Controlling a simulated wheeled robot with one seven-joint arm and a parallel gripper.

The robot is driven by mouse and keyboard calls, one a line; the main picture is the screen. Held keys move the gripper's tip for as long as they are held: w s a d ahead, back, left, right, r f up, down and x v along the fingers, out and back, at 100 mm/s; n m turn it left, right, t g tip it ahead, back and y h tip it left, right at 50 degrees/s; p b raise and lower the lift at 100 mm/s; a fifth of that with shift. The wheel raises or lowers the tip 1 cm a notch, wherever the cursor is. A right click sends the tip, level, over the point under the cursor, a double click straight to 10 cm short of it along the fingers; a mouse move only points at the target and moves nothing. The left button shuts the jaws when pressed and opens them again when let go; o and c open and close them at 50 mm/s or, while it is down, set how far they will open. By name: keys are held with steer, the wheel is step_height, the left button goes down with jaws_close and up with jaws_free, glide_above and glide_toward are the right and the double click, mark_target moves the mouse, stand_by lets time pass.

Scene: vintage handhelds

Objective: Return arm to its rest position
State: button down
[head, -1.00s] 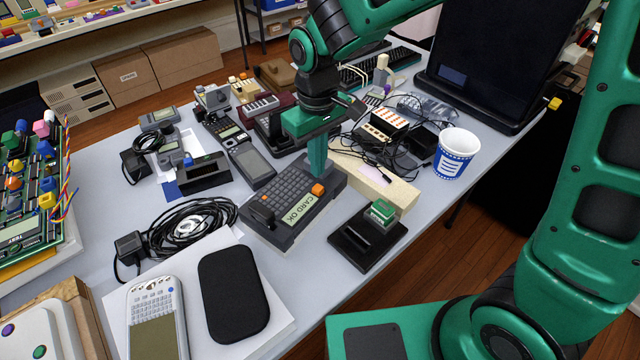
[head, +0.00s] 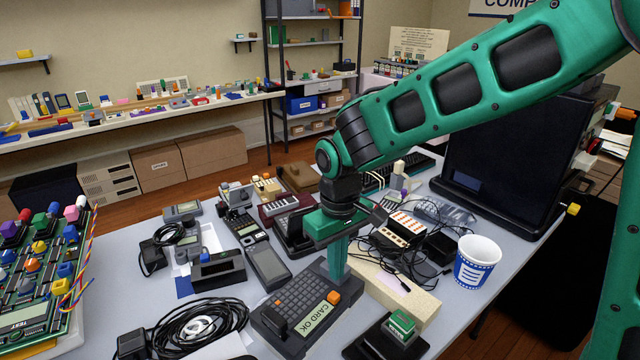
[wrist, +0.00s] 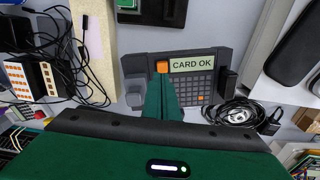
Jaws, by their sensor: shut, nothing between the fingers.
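My gripper (head: 338,262) points down over the table, its green fingers closed together with nothing between them. Below it is a dark grey keyboard device (head: 287,306) with an orange button (head: 333,297) and a display reading "CARD OK" (head: 318,313). In the wrist view the fingertips (wrist: 161,78) appear close to the orange button (wrist: 161,67); I cannot tell whether they touch it. The device's display (wrist: 192,64) reads "CARD OK" there too. My green arm reaches in from the upper right in the head view.
A paper cup (head: 477,262) stands at the right edge of the table (head: 110,265). A dark stand with a green cartridge (head: 402,324) is right of the device. Tangled cables (head: 400,250) and a large black screen (head: 515,155) lie behind.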

steer(key=s+d+r+m, duration=0.1)
steer(key=d+r+m, duration=0.1)
steer(key=d, duration=0.6)
steer(key=d+r+m, duration=0.2)
steer(key=d, duration=0.6)
steer(key=s+d+r+m, duration=0.1)
steer(key=s+d+m, duration=0.8)
steer(key=s+d, duration=1)
steer(key=shift+s+d+r, duration=0.15)
steer(key=shift+s+d, duration=0.1)
steer(key=shift+s, duration=0.25)
steer(key=shift+w+f, duration=0.25)
steer(key=shift+w, duration=0.4)
